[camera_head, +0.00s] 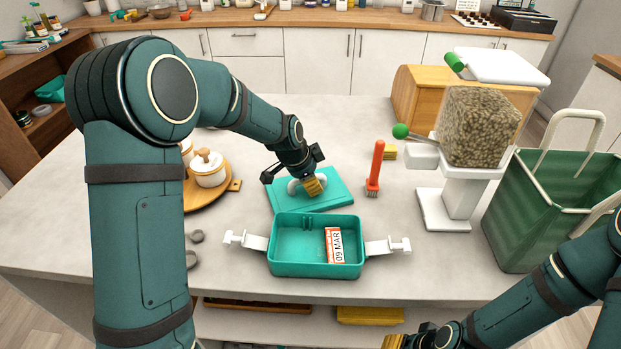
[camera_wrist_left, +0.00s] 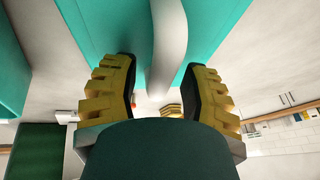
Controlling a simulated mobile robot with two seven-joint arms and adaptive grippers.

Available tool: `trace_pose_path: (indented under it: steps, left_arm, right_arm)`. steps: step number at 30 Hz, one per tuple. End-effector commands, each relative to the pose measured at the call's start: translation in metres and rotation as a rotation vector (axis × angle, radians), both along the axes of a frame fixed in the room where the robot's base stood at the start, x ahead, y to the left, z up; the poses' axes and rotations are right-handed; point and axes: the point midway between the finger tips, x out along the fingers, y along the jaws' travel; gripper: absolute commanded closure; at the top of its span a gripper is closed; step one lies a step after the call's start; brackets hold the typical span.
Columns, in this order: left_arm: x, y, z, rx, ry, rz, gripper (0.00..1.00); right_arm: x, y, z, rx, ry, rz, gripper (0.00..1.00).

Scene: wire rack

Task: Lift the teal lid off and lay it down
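The teal lid (camera_head: 335,187) lies behind the open teal box (camera_head: 290,268) and looks flat on the counter, turned slightly. It has a pale arched handle, which shows in the left wrist view (camera_wrist_left: 168,40). My left gripper (camera_head: 312,186) is low over the lid. In the left wrist view its two yellow fingers (camera_wrist_left: 158,95) stand apart on either side of the handle, with visible gaps. The box has white clips swung out on both sides and a "09 MAR" card (camera_head: 333,245) inside. My right gripper (camera_head: 408,341) is cut off at the bottom edge; its opening is hidden.
A red-handled brush (camera_head: 375,168) and a yellow sponge (camera_head: 390,152) are right of the lid. A white dispenser (camera_head: 458,195) and a green bag (camera_head: 540,215) stand further right. A white pot (camera_head: 208,170) on a wooden board is left. Small grey pieces (camera_head: 196,237) lie left of the box.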

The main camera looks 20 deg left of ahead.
Motion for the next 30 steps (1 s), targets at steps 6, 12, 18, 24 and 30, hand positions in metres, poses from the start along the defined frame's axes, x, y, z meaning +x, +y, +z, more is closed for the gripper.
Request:
trace_pose_path:
  steps: [6,12,18,24,30]
  left_arm:
    - [-0.003,0.002,0.009,0.000,-0.001,0.000,0.55]
    - [-0.016,0.008,0.041,-0.001,-0.004,0.001,0.55]
    - [-0.031,0.015,0.078,-0.001,-0.006,0.000,0.55]
    - [-0.041,0.020,0.102,0.000,-0.003,0.000,0.55]
    - [-0.045,0.022,0.109,0.000,0.000,0.000,0.55]
  right_arm:
    - [0.000,0.000,0.000,0.000,0.000,0.000,0.53]
    - [0.000,0.000,0.000,0.000,0.000,0.000,0.53]
    - [0.000,0.000,0.000,0.000,0.000,0.000,0.53]
    - [0.000,0.000,0.000,0.000,0.000,0.000,0.53]
    - [0.000,0.000,0.000,0.000,0.000,0.000,0.53]
